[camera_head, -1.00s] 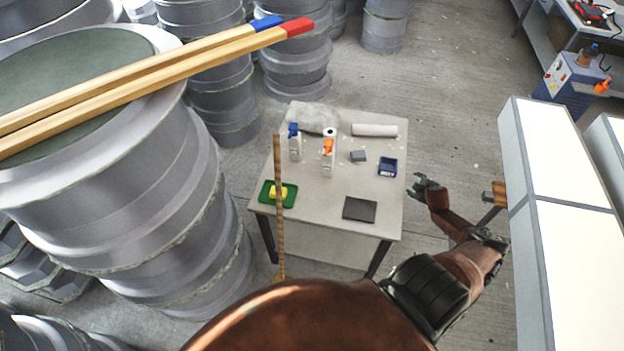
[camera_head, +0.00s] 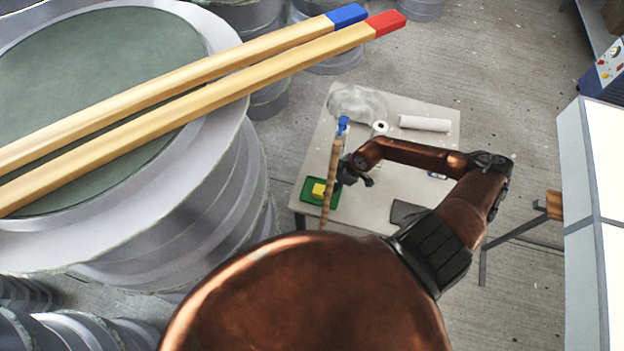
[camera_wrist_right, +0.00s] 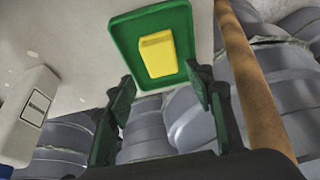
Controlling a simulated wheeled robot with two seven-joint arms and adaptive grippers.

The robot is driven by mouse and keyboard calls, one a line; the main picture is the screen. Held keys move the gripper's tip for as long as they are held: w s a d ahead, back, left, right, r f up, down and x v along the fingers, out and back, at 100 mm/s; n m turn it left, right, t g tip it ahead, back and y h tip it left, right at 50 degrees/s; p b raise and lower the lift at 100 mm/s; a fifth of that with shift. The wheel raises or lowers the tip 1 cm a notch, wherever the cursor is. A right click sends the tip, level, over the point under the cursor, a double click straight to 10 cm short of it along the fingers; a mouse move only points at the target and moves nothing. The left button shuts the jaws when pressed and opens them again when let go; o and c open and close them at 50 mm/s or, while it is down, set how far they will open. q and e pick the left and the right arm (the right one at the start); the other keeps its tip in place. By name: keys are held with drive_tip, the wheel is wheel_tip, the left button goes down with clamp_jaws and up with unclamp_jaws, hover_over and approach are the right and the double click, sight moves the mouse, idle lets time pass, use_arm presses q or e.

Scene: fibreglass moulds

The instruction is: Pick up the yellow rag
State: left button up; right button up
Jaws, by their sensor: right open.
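The yellow rag (camera_head: 318,190) lies on a green tray (camera_head: 334,203) at the left edge of the small table (camera_head: 385,208). In the right wrist view the rag (camera_wrist_right: 157,54) is a folded yellow block on the green tray (camera_wrist_right: 124,37), ahead of the fingers. My right gripper (camera_head: 356,178) is just right of the tray, apart from the rag. In the right wrist view the right gripper (camera_wrist_right: 160,90) has its two fingers spread, with nothing between them. My left gripper is not in view.
Large stacked moulds (camera_head: 225,190) crowd the left.

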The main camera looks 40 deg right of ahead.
sight(322, 190)
drive_tip(key=shift+w, duration=0.1)
drive_tip(key=shift+a+f, duration=0.1)
drive_tip(key=shift+f, duration=0.1)
drive_tip(key=x, duration=0.4)
drive_tip(key=shift+w+a, duration=0.1)
drive_tip(key=shift+x, duration=1.5)
drive_tip(key=shift+f, duration=0.1)
drive_tip(key=c, duration=0.9)
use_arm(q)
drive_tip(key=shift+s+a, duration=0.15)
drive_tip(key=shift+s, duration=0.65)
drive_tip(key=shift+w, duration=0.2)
